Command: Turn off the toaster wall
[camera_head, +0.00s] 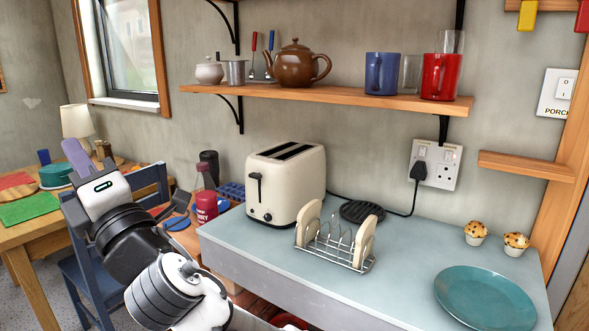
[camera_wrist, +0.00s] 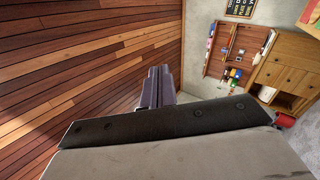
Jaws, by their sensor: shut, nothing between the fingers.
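The white double wall socket (camera_head: 436,165) is on the wall above the worktop, right of the toaster. A black plug (camera_head: 418,171) sits in its left outlet, and its cord runs down and left behind the toaster (camera_head: 286,185). Small rocker switches show at the socket's top; their positions are too small to tell. The toaster is cream with a dark lever and stands on the worktop. My gripper (camera_wrist: 156,86) is shut and empty, its fingers together in the wrist view. In the head view my arm is at lower left, left of the toaster and far from the socket.
A toast rack (camera_head: 336,240) stands in front of the toaster, and a black trivet (camera_head: 362,211) lies behind it. Two muffins (camera_head: 475,232) and a teal plate (camera_head: 484,298) are at right. A shelf (camera_head: 330,97) with mugs and a teapot (camera_head: 296,64) juts out above. A PORCH switch (camera_head: 563,90) is at far right.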

